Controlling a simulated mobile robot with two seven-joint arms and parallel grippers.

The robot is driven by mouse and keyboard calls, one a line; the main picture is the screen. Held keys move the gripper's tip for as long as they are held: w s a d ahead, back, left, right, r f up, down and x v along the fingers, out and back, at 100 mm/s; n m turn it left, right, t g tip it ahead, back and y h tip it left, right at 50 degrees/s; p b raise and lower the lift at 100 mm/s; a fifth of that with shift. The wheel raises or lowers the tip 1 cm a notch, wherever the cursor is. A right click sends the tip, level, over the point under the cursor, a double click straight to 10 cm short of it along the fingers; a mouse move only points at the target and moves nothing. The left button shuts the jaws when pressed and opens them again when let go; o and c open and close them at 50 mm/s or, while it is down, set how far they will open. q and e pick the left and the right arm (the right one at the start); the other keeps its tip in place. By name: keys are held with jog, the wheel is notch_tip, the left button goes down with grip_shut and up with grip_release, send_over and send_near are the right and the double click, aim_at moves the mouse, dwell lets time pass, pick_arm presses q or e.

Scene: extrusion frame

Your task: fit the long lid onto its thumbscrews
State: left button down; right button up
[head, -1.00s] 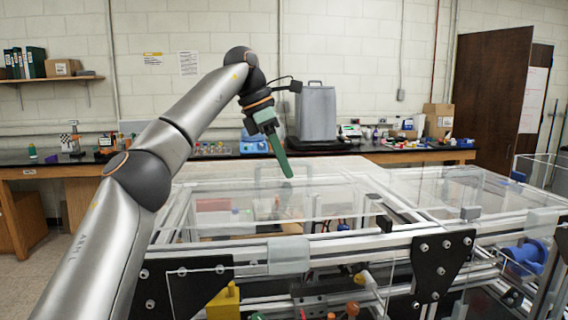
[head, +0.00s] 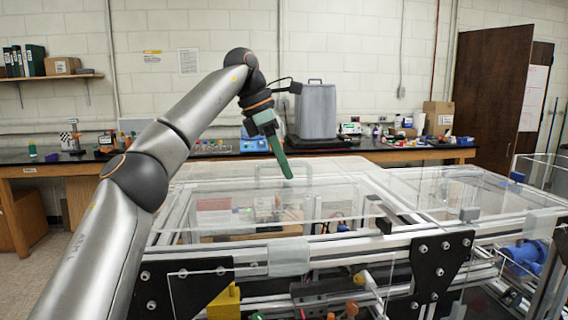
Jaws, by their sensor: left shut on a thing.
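My left gripper (head: 279,157), with long green fingers, points down over the clear-topped extrusion frame. It is shut on a clear panel that I take to be the long lid (head: 340,208). The fingertips meet a small transparent upright piece there. The lid is see-through and its edges are hard to follow; I cannot tell whether it rests on the frame or hangs just above it. The thumbscrews cannot be made out at this size. My right gripper is not in view.
The aluminium extrusion frame (head: 345,246) has black corner plates (head: 437,262) in front. A second clear top (head: 470,185) lies to the right. A yellow part (head: 225,302) and a blue part (head: 526,258) sit low. A bench (head: 400,155) with a grey container (head: 316,112) stands behind.

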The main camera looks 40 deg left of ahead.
aim_at(283, 181)
pick_arm(q)
jog(key=shift+f+b, duration=1.3)
jog(key=shift+f, duration=0.6)
dwell(0.4)
jog(key=c, duration=0.9)
grip_release()
jog(key=shift+o, duration=0.6)
jog(key=shift+s+f, duration=0.1)
jog(key=p+v, duration=0.5)
jog(key=v, duration=0.6)
jog(key=shift+d, duration=0.1)
jog(key=shift+p+v, duration=0.35)
jog(key=shift+v, duration=0.5)
